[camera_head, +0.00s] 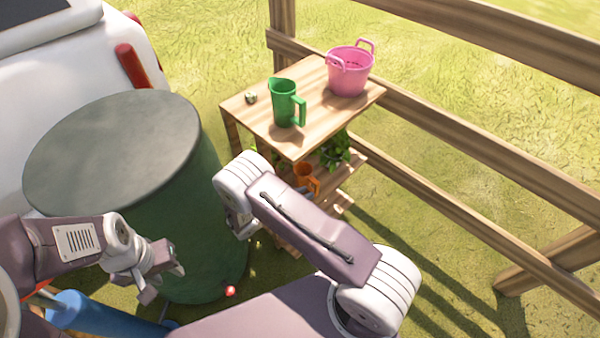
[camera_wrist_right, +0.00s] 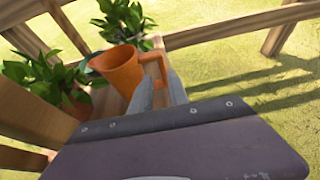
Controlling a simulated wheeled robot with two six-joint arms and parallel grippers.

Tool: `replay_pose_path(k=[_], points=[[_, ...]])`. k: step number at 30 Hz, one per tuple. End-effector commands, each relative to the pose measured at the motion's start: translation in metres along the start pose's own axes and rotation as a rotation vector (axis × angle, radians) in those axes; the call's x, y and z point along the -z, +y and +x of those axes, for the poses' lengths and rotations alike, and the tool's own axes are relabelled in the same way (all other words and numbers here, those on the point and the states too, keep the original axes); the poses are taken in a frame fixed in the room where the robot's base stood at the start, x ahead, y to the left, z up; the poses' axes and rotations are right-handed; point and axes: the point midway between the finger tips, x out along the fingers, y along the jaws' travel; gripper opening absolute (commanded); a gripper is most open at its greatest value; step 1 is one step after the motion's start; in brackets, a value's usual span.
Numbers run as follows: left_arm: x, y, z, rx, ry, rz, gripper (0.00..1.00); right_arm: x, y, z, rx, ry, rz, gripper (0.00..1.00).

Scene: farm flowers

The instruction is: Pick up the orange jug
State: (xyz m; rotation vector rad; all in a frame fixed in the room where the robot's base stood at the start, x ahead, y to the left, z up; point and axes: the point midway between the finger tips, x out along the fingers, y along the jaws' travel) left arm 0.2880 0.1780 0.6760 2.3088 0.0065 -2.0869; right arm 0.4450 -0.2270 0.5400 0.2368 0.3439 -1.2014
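The orange jug (camera_head: 307,176) stands on the lower shelf of the wooden stand and is partly hidden behind my right arm in the head view. In the right wrist view, the orange jug (camera_wrist_right: 118,70) shows its open top and its handle on the right. My right gripper (camera_wrist_right: 160,92) has its two fingers apart, close to the handle; I cannot tell whether the handle lies between them. In the head view my right gripper is mostly hidden by my arm. My left gripper (camera_head: 163,283) is open and empty, in front of the green barrel, far from the jug.
A green jug (camera_head: 287,103) and a pink bucket (camera_head: 348,72) stand on the stand's top (camera_head: 245,108). Leafy plants (camera_wrist_right: 45,77) crowd the jug's left and back. A green barrel (camera_head: 110,140) stands left; a wooden fence (camera_head: 450,125) runs behind. Grass right of the stand is open.

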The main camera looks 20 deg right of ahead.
Motion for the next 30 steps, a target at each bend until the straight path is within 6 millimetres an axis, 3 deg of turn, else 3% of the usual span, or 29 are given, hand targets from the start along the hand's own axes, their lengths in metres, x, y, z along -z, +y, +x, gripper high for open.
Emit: replay_pose_path(k=[3,9,15,24,30], points=[[0.000,0.000,0.001,0.000,0.000,0.000,0.36,0.000,0.000,0.003,0.000,-0.001,-0.001,0.21],[-0.001,0.000,0.012,0.000,0.000,0.000,0.36,0.002,-0.001,0.034,0.003,0.001,0.000,0.21],[-0.001,0.000,0.013,0.000,0.000,0.000,0.36,0.000,-0.001,0.042,0.002,0.001,0.000,0.21],[-0.003,-0.001,0.030,0.000,0.000,0.000,0.36,-0.005,-0.004,0.089,0.003,0.001,0.002,0.21],[-0.003,-0.001,0.029,0.000,0.000,0.000,0.36,-0.006,-0.004,0.091,0.001,0.001,0.001,0.21]])
